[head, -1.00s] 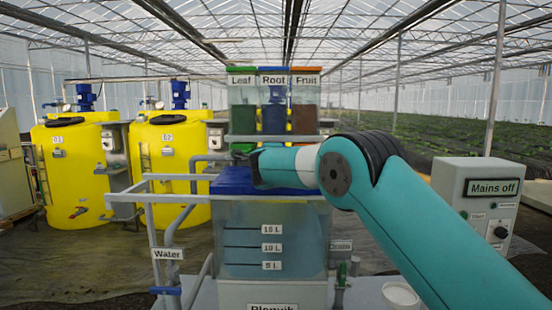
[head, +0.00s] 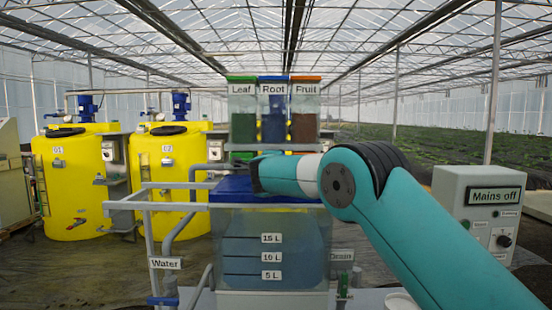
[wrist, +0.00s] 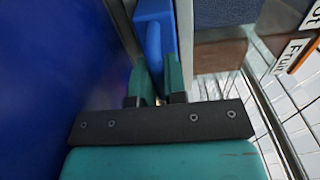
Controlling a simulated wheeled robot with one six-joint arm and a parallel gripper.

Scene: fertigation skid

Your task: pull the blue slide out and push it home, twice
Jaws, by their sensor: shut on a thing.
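The blue slide (wrist: 153,45) shows in the wrist view as a bright blue piece between my two teal fingers. My gripper (wrist: 156,72) is shut on it. In the head view my gripper (head: 258,173) is in front of the three hoppers, just above the blue tank lid (head: 232,186), and hides the slide. The Root hopper (head: 273,125) with blue contents is in the middle, above my gripper. How far the slide is out cannot be told.
The Leaf hopper (head: 241,125) and Fruit hopper (head: 305,125) flank the Root one. The clear tank (head: 235,245) stands below. Grey pipe rails (head: 165,185) are on its left. The Mains off box (head: 480,205) is at the right. Yellow tanks (head: 70,185) stand at left.

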